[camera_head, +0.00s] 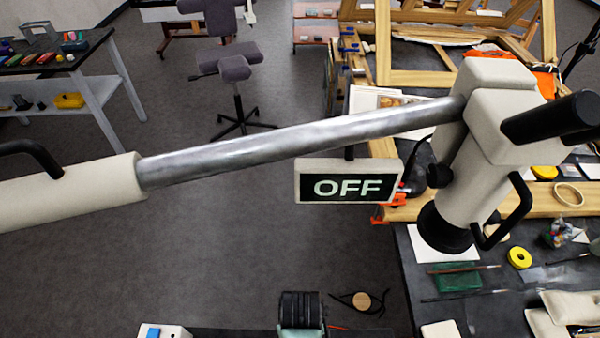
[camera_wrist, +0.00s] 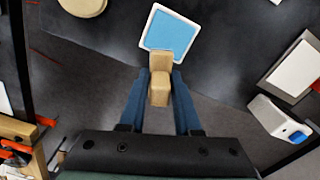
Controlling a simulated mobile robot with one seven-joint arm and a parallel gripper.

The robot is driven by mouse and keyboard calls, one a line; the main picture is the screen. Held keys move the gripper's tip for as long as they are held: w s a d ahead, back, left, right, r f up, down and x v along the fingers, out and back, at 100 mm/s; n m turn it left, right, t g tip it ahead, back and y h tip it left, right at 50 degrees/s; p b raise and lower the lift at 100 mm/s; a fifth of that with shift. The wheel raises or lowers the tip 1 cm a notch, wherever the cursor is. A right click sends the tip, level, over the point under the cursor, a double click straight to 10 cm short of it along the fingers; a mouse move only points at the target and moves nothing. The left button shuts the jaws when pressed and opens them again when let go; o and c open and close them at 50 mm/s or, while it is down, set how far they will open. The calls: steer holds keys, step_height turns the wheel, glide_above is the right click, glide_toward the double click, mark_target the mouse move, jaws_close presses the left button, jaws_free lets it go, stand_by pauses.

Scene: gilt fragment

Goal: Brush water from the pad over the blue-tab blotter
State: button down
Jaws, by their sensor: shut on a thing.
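In the wrist view my gripper (camera_wrist: 161,74) has its two blue fingers closed on a tan, block-shaped piece (camera_wrist: 159,95), which looks like the brush's handle. Its wider end overlaps the near edge of a light-blue pad with a white rim (camera_wrist: 172,30). I cannot tell whether it touches the pad; any bristles are hidden. The blue-tab blotter, a white block with a blue tab (camera_wrist: 280,119), lies to the right, apart from my gripper. The blotter also shows at the bottom edge of the head view (camera_head: 165,332). There, my dark gripper body (camera_head: 300,310) hides the fingers.
A white-topped tray (camera_wrist: 296,70) lies right of the pad in the wrist view. A round tan piece (camera_wrist: 82,5) is at its upper left. In the head view a boom (camera_head: 300,142) and an OFF sign (camera_head: 348,182) cross the middle. A cluttered bench (camera_head: 410,290) stands at right.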

steer(key=w+m+b, duration=0.1)
steer(key=b, duration=0.1)
steer(key=w+f+m+b, duration=0.1)
steer(key=w+b, duration=0.1)
steer(key=b, duration=0.1)
steer(key=w+r+m+b, duration=0.1)
steer(key=b, duration=0.1)
steer(key=shift+a+r+m+b, duration=0.1)
steer(key=shift+r+m+b, duration=0.05)
steer(key=shift+m+b, duration=0.25)
steer(key=shift+s, duration=0.2)
